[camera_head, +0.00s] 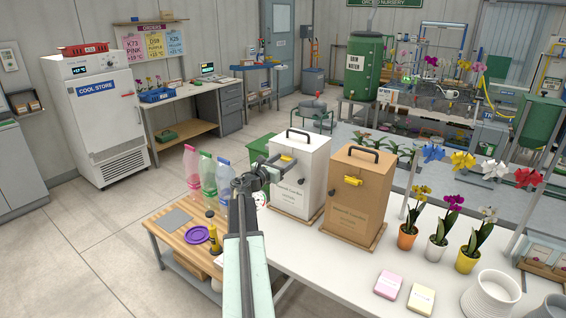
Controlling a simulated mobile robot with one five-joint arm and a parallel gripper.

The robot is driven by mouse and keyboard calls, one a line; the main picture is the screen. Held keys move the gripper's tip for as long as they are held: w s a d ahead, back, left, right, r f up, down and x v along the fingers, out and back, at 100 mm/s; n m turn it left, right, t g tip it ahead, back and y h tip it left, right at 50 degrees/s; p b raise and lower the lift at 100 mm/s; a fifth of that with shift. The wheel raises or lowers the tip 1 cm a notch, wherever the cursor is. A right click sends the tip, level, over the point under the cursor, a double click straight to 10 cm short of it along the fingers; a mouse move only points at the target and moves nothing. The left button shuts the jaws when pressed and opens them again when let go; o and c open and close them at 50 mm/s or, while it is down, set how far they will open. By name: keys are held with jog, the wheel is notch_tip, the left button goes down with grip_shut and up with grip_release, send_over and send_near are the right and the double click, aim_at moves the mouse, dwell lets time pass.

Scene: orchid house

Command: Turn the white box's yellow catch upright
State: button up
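The white box (313,168) stands upright on the white table, with a dark handle on top. Its yellow catch (287,158) shows as a small, roughly level bar high on the front face. My gripper (292,166) is at the front of the white box, close to the catch and partly in front of the face. I cannot tell whether it touches the catch. The fingers are too small and overlapped to tell whether they are open or shut.
A brown box (358,205) with its own yellow catch (353,180) stands close on the right. Plastic bottles (208,175) stand left of my arm. Potted orchids (437,240) stand at the right. Pink (388,284) and yellow (421,298) blocks lie in front.

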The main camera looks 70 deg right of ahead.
jog(key=shift+a, duration=0.2)
jog(key=shift+c, duration=1.4)
jog(key=shift+d, duration=0.15)
jog(key=shift+m, duration=0.3)
jog(key=m, duration=0.3)
jog(key=shift+m, duration=0.4)
jog(key=m, duration=0.4)
jog(key=shift+s+m, duration=0.1)
jog(key=shift+m, duration=0.2)
jog(key=m, duration=0.4)
jog(key=shift+f, duration=0.1)
jog(key=m, duration=0.4)
jog(key=shift+m, duration=0.6)
